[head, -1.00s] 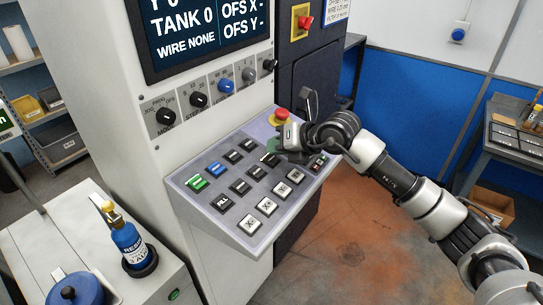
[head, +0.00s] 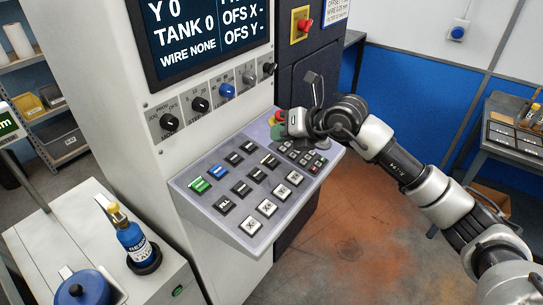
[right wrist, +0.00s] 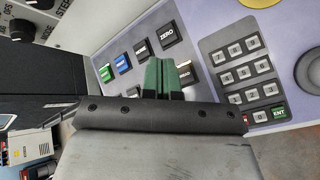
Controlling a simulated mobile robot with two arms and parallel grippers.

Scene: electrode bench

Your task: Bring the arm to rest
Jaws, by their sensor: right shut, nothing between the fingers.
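My right arm comes in from the right in the head view, over the far end of the control panel (head: 228,218). My right gripper (head: 277,131) is at the panel's back edge, close to the red stop button (head: 280,115), which it partly hides. In the right wrist view its green fingers (right wrist: 163,76) are together with nothing between them. Behind them are the panel's keys and the number keypad (right wrist: 240,70). The gripper appears raised off the panel, though the exact gap is hard to tell. My left gripper is not in view.
The machine's screen (head: 205,35) and a row of knobs (head: 200,104) stand above the panel. A blue-labelled bottle (head: 131,240) and a blue pot (head: 83,288) are on the white cabinet at lower left. The floor (head: 350,225) right of the panel is clear.

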